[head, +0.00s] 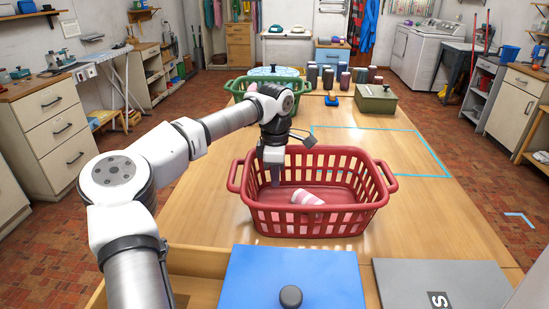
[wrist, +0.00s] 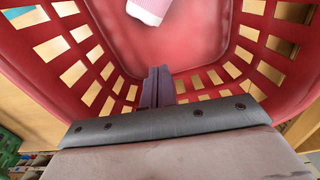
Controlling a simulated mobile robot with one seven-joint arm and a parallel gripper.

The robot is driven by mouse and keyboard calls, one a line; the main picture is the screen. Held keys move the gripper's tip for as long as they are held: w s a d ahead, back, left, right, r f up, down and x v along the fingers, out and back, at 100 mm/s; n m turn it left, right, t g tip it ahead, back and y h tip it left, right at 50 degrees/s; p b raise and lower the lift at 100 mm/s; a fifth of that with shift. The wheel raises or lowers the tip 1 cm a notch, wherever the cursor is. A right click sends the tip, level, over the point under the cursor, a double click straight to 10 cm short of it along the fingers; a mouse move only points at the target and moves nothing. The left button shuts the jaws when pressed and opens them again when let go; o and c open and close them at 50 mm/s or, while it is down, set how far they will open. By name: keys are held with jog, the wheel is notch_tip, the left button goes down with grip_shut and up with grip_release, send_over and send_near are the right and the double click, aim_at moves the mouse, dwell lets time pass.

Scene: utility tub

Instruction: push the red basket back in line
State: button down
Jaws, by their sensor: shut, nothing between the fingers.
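The red basket (head: 318,222) stands upright on the wooden table, with a pink-and-white striped cloth (head: 308,198) lying inside. My gripper (head: 275,183) points down into the basket near its far left side. In the wrist view my gripper's fingers (wrist: 158,82) are together and empty, over the basket's (wrist: 75,50) inside, near its slotted wall. The cloth (wrist: 150,10) is at the top edge there, apart from the fingers. I cannot tell whether the fingertips touch the wall. A light-blue outline (head: 440,176) on the table lies behind and to the right of the basket.
A green basket (head: 236,92) stands at the far left of the table. Several dark jars (head: 345,80) and an olive box (head: 375,104) stand at the back. A blue lid (head: 292,265) and a grey panel (head: 440,280) lie in front. The table right of the basket is clear.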

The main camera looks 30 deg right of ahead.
jog(key=shift+f, duration=0.95)
jog(key=w+a, duration=0.1)
jog(key=w+a+p, duration=0.1)
jog(key=shift+a+r, duration=0.15)
jog(key=shift+a, duration=0.25)
jog(key=shift+w+a, duration=0.2)
jog(key=shift+a+p, duration=0.1)
jog(key=shift+p, duration=0.2)
jog(key=w+a+p, duration=0.1)
jog(key=w+a, duration=0.2)
jog(key=a, duration=0.2)
jog(key=w+a+p, duration=0.1)
jog(key=w+a, duration=0.3)
jog(key=a, duration=0.1)
jog(key=w+a+p, duration=0.1)
jog(key=w+a, duration=0.3)
jog(key=a, duration=0.1)
